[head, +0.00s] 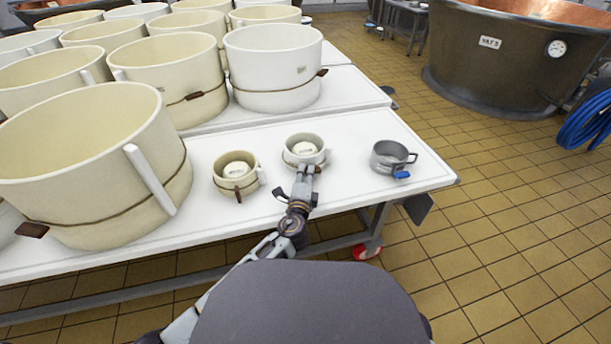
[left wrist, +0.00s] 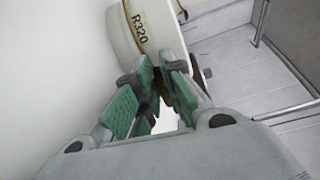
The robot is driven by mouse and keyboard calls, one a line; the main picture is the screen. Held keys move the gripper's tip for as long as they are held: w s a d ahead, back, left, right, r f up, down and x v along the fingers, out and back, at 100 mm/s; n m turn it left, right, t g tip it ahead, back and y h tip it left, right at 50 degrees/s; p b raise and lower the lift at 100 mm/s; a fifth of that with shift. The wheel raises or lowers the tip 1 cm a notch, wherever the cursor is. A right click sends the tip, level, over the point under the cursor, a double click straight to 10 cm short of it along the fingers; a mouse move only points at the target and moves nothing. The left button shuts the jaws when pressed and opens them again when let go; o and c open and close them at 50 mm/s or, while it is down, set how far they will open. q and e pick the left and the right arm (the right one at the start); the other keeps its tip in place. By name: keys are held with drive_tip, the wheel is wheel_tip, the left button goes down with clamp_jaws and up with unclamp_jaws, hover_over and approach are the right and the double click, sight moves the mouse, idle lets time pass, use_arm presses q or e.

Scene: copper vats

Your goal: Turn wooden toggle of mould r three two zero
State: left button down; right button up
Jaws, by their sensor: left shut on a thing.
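Mould R320, a small pale round mould (head: 304,140) with a cord around it, stands on the white table near its front edge. In the left wrist view the mould (left wrist: 142,25) carries an R320 label. My left gripper (head: 306,168) reaches the front of this mould. In the left wrist view its green-padded fingers (left wrist: 163,72) are close together, shut on the brown wooden toggle (left wrist: 182,97) beside the mould wall. The toggle is partly hidden by the fingers. My right gripper is not in view.
A similar small mould (head: 222,185) with a brown toggle stands just left. A grey metal cup (head: 381,157) with a blue tag stands to the right. Several large moulds (head: 55,205) fill the left and back of the table (head: 400,205). A copper vat (head: 480,65) stands beyond.

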sight(306, 172)
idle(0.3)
use_arm(q)
drive_tip(key=c, duration=1.5)
unclamp_jaws()
drive_tip(key=shift+r, duration=5)
drive_tip(key=shift+s, duration=0.2)
